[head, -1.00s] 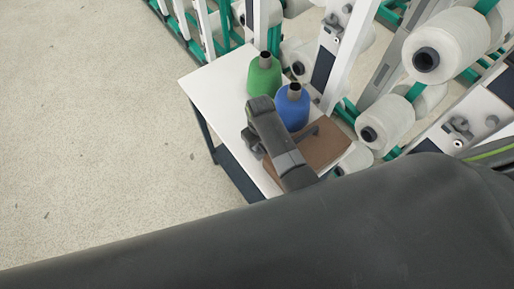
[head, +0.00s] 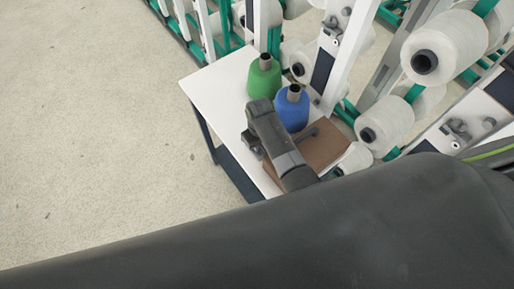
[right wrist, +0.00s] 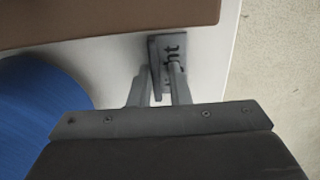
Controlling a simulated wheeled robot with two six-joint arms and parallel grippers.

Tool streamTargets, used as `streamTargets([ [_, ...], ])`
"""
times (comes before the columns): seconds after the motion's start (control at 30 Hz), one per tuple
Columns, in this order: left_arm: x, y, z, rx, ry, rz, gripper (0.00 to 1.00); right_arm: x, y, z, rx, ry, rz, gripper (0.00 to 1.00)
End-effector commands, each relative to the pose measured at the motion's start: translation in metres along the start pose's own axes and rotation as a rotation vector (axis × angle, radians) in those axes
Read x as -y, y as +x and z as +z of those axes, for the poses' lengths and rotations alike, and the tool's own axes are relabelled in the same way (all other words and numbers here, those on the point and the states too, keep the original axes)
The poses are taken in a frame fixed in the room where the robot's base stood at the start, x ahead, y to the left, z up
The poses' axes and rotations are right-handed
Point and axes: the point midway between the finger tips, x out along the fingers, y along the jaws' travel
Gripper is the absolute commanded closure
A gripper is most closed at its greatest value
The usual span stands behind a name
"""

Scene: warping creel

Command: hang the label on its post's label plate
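I cannot tell whether the label rests on the table. In the head view, my right gripper (head: 254,143) is low over the table, and the label cannot be made out. Posts with dark plates (head: 323,66) stand behind the table. My left gripper is not visible.
The white table (head: 222,90) carries a green cone (head: 264,78), a blue cone (head: 291,110) and a brown pad (head: 325,150). The blue cone (right wrist: 40,115) is close on the left in the wrist view. White yarn packages (head: 440,48) crowd the right; open floor (head: 90,120) lies left.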

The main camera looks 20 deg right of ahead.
Motion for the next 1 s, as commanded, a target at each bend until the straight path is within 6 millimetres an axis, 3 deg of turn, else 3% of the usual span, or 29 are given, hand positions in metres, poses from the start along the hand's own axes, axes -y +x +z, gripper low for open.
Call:
streamTargets([
  [0.3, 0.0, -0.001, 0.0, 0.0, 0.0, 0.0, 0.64, 0.0, 0.001, 0.002, 0.006, 0.0, 0.0, 1.0],
  [0.57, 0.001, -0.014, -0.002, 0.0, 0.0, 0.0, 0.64, 0.0, -0.018, 0.001, 0.004, 0.0, 0.0, 1.0],
  [1.0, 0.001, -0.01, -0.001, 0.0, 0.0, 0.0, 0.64, 0.0, -0.029, 0.001, 0.002, 0.0, 0.0, 1.0],
])
